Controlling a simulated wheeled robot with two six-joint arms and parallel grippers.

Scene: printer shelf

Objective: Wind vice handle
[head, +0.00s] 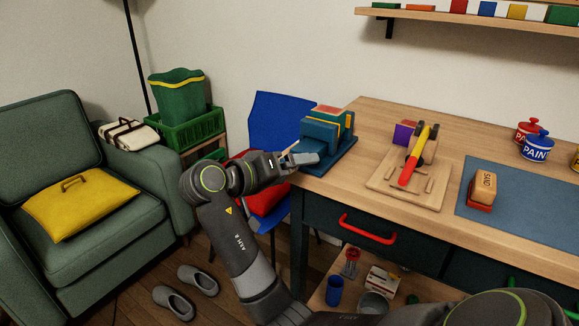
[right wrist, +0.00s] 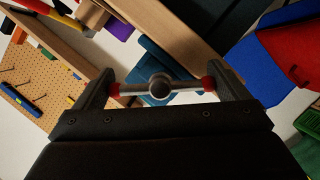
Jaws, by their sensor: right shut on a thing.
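The blue vice (head: 343,146) stands on the left end of the wooden workbench, with an orange-topped block in its jaws. My right gripper (head: 304,158) is at the vice's front left side. In the right wrist view the vice handle (right wrist: 185,87) is a metal bar with red ends and a round hub in the middle. My right gripper (right wrist: 162,86) is shut on this handle, one finger at each red end. The bar lies nearly level across that view. My left gripper is not in view.
A wooden board (head: 424,191) with a red and yellow tool lies right of the vice. A blue mat (head: 520,205) holds a sand block (head: 484,187). A blue chair (head: 280,118) stands behind my right forearm. A red drawer handle (head: 368,229) sticks out below the bench top.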

